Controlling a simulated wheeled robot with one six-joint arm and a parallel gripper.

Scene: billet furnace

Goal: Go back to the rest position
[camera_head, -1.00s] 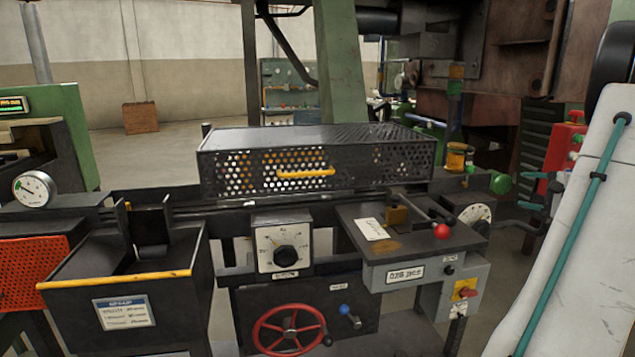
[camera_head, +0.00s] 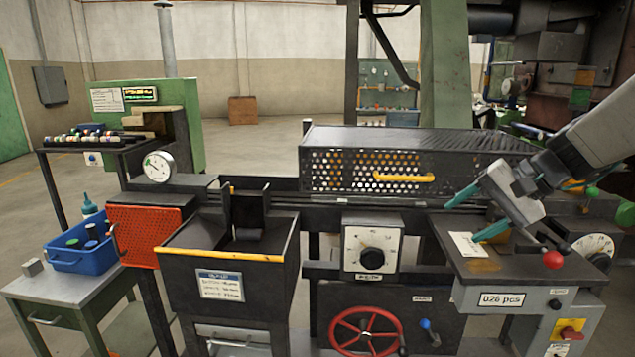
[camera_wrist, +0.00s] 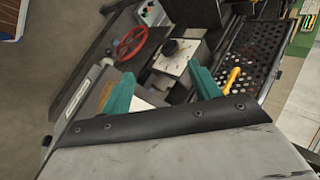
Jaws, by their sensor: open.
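My gripper (camera_head: 476,214) is at the right in the head view, above the grey counter box (camera_head: 515,300) with its paper label. Its two teal fingers stand apart with nothing between them. In the wrist view the teal fingers (camera_wrist: 162,92) are also spread, with the dial box (camera_wrist: 178,62) and the perforated guard beyond them. I cannot tell how far the fingers are from the box top.
A perforated guard (camera_head: 340,172) with a yellow handle runs behind. A black bin (camera_head: 190,262) with a yellow edge stands front centre. A red handwheel (camera_head: 366,318) sits low. At left are a blue crate (camera_head: 68,262) on a cart and a red mesh panel (camera_head: 148,238).

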